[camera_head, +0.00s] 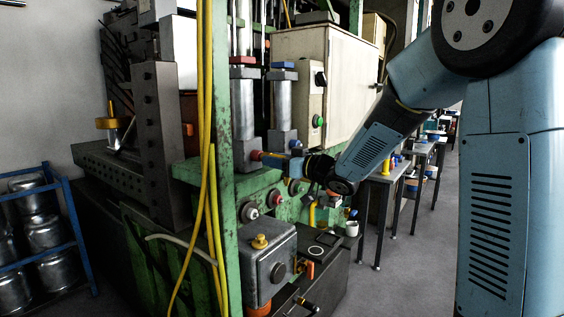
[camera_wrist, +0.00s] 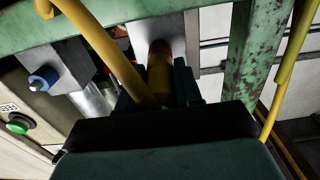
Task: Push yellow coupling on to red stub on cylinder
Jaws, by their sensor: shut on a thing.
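My gripper (camera_head: 287,161) is shut on the yellow coupling (camera_wrist: 159,82), which sits between the dark fingers in the wrist view. The coupling is lined up with the red stub (camera_wrist: 160,47), which shows right at its far end against a grey block. I cannot tell how far the coupling reaches over the stub. In the head view the red stub (camera_head: 256,155) sticks out to the right from the foot of the grey cylinder (camera_head: 243,108) with a red band. The gripper hides most of the coupling there. A yellow hose (camera_wrist: 102,42) runs past the coupling's left side.
A second cylinder (camera_head: 283,104) with a blue band stands to the right; its blue stub (camera_wrist: 43,78) shows in the wrist view. A rusty green post (camera_head: 221,150) with yellow hoses (camera_head: 205,120) stands left. A grey tank (camera_head: 268,262) sits below.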

